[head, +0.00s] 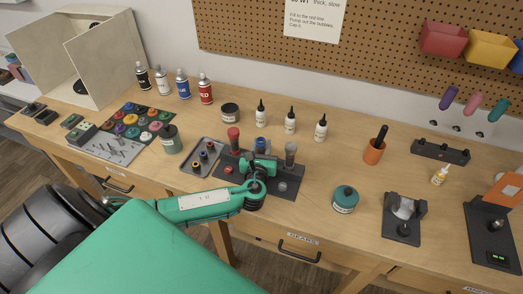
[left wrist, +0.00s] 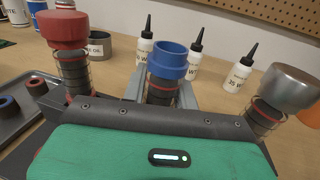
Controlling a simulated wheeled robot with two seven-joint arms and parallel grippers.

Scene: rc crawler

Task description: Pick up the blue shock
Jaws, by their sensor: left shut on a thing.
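The blue shock (head: 261,142) stands upright in a dark stand (head: 285,187) on the workbench. In the left wrist view the blue shock (left wrist: 169,60) shows its blue cap and a dark ribbed body with a wire spring. My left gripper (head: 261,154) is shut on it, with grey fingers on both sides of its body. Its lower end is hidden behind the gripper's housing. A red shock (head: 234,136) stands to its left and a grey shock (head: 291,152) to its right. My right gripper is not in view.
A grey tray (head: 188,169) with small rings lies left of the stand. White bottles (head: 290,121) stand behind it. A green jar (head: 345,198) and an orange cup (head: 373,153) are to the right. Spray cans (head: 205,90) stand at the back left.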

